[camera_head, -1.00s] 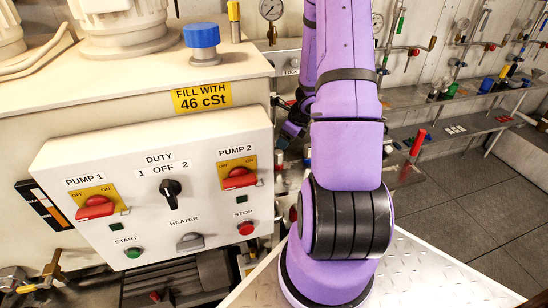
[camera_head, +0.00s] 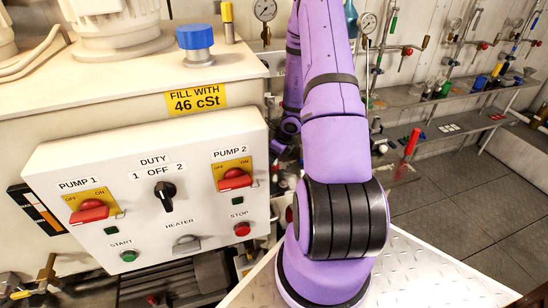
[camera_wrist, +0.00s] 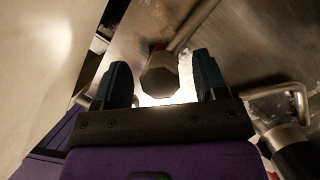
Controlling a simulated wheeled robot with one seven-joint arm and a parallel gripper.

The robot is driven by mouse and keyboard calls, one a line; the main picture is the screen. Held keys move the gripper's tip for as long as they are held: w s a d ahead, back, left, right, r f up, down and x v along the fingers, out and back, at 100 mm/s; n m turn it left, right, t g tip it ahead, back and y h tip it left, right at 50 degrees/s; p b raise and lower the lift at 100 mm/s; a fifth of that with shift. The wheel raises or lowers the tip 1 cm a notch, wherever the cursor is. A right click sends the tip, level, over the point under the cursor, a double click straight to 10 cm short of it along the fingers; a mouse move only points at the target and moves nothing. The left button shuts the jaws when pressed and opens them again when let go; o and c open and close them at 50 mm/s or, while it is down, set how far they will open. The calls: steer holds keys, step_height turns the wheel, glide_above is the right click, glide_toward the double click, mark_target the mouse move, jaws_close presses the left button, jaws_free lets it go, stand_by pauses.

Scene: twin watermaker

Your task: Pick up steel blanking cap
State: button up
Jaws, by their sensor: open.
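In the wrist view my gripper (camera_wrist: 160,62) is open, with one dark finger on each side. Between the fingers, apart from both, is a faceted grey-brown metal piece (camera_wrist: 160,76) at the end of a rod or pipe. It looks like the steel blanking cap, but I cannot be certain. A bit of red shows just behind it. How far it lies beyond the fingertips is hard to tell. In the head view my arm hides the place, and neither cap nor fingers can be made out.
A white pump control box (camera_head: 150,190) stands left of my arm. A shelf (camera_head: 400,100) with bottles and fittings runs along the back wall. In the wrist view a bent metal handle (camera_wrist: 280,92) is close on the right, and a pale panel (camera_wrist: 40,60) fills the left.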

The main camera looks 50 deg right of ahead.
steer(key=c, duration=1.2)
steer(key=shift+o, duration=0.2)
steer(key=shift+r, duration=0.1)
steer(key=shift+r, duration=4.9)
steer(key=o, duration=0.5)
steer(key=shift+c, duration=0.2)
steer(key=c, duration=0.5)
